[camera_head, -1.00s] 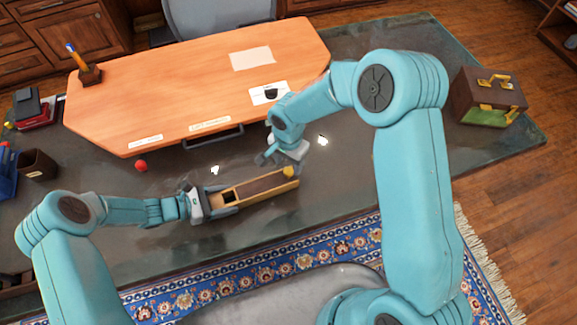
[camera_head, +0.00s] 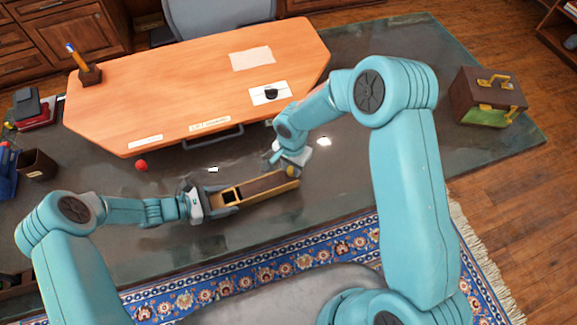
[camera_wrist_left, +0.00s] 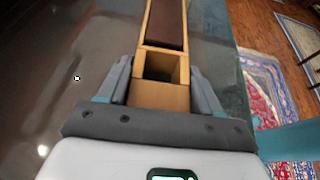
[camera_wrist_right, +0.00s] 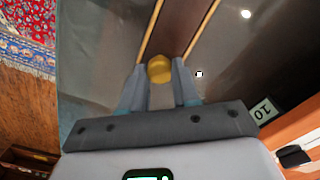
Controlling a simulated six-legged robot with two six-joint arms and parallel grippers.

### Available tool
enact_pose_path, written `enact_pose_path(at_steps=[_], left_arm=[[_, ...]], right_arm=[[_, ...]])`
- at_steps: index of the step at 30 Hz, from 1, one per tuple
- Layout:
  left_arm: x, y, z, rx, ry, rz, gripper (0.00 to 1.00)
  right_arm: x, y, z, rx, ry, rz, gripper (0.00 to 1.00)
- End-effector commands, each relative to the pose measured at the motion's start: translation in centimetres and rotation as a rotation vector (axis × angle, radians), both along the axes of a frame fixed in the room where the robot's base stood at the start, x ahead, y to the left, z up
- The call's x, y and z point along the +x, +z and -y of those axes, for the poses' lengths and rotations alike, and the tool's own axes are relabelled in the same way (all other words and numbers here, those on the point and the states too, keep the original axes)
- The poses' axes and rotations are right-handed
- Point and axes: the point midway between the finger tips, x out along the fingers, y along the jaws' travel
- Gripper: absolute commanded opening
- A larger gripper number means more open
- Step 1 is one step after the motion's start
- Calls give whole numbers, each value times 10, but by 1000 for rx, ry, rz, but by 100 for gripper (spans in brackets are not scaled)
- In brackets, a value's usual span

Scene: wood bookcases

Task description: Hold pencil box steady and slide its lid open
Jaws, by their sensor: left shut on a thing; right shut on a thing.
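The long wooden pencil box (camera_head: 262,200) lies on the dark desk. My left gripper (camera_head: 222,198) is shut across its left end, a finger on each side in the left wrist view (camera_wrist_left: 160,88). The dark brown lid (camera_head: 265,186) covers most of the box; a square opening (camera_wrist_left: 160,66) shows at the end near my left gripper. A yellow knob (camera_wrist_right: 159,69) is at the far end of the lid. My right gripper (camera_head: 288,168) is shut on this knob, which shows between its fingertips in the right wrist view.
A red ball (camera_head: 141,166) is to the left. A brown case (camera_head: 490,97) stands far right. Desk around the box is mostly clear.

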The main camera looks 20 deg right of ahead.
Motion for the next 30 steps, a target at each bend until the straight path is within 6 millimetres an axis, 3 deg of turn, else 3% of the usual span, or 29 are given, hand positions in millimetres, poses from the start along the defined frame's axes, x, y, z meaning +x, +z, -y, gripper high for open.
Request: enact_pose_path(at_steps=[6, 12, 17, 26, 27, 28, 30], left_arm=[[0, 0, 0, 0, -1, 2, 23], [0, 0, 0, 0, -2, 1, 23], [0, 0, 0, 0, -2, 1, 23], [0, 0, 0, 1, -1, 2, 23], [0, 0, 0, 1, -1, 2, 23], [0, 0, 0, 1, -1, 2, 23], [0, 0, 0, 1, -1, 2, 23]], right_arm=[[5, 1, 63, -1, -9, 3, 0], [8, 1, 109, -2, -7, 3, 0], [8, 1, 123, -2, -2, 3, 0], [8, 1, 123, -2, -1, 3, 0], [8, 1, 123, -1, -1, 2, 43], [8, 1, 123, -1, -1, 2, 53], [8, 1, 123, -1, -1, 2, 57]])
